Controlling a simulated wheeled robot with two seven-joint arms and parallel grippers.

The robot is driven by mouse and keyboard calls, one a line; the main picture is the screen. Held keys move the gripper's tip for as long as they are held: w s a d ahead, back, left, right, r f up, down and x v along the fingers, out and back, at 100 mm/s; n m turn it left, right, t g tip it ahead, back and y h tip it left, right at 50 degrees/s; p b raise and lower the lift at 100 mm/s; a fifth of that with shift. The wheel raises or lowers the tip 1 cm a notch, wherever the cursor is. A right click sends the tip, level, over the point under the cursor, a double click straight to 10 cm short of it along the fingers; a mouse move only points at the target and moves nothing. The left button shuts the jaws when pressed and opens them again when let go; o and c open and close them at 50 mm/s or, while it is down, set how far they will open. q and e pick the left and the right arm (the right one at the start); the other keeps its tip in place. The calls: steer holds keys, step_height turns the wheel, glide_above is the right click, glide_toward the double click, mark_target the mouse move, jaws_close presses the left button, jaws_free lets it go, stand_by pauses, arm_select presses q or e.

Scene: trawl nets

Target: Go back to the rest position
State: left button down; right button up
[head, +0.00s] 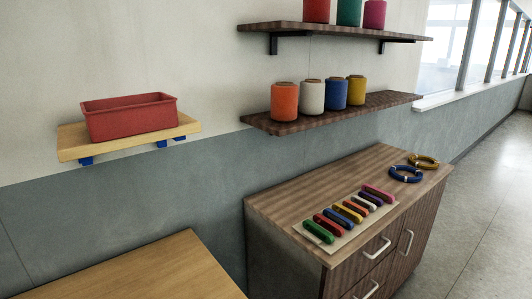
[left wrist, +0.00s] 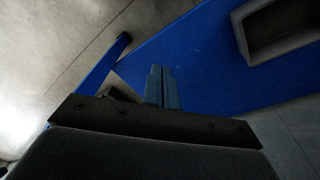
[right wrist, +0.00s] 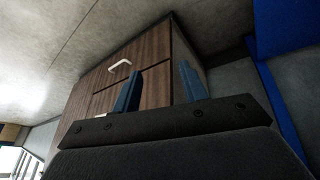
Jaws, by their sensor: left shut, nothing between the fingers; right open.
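Neither gripper nor arm shows in the head view. In the left wrist view my left gripper (left wrist: 163,86) has its two blue fingers together with nothing between them. Behind it are a blue surface and the grey floor. In the right wrist view my right gripper (right wrist: 161,78) has its two blue fingers apart and empty. Beyond them stands the brown wooden cabinet (right wrist: 152,65) with a white handle. I see nothing held by either gripper.
A wooden cabinet (head: 268,211) at the right holds netting needles (head: 352,212) in several colours and two twine coils (head: 406,174). A bare wooden table (head: 150,272) is at lower left. A red bin (head: 130,122) sits on a small shelf. Wall shelves (head: 330,113) hold spools.

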steer(key=s+a+f+g, duration=0.1)
steer(key=s+a+f, duration=0.1)
steer(key=s, duration=0.6)
steer(key=s+a+f+g, duration=0.1)
steer(key=s+a+f, duration=0.1)
steer(key=s+f, duration=0.3)
steer(key=s+a+f+m+g+y, duration=0.1)
steer(key=s+a+f, duration=0.2)
steer(key=s, duration=0.8)
steer(key=shift+f, duration=0.5)
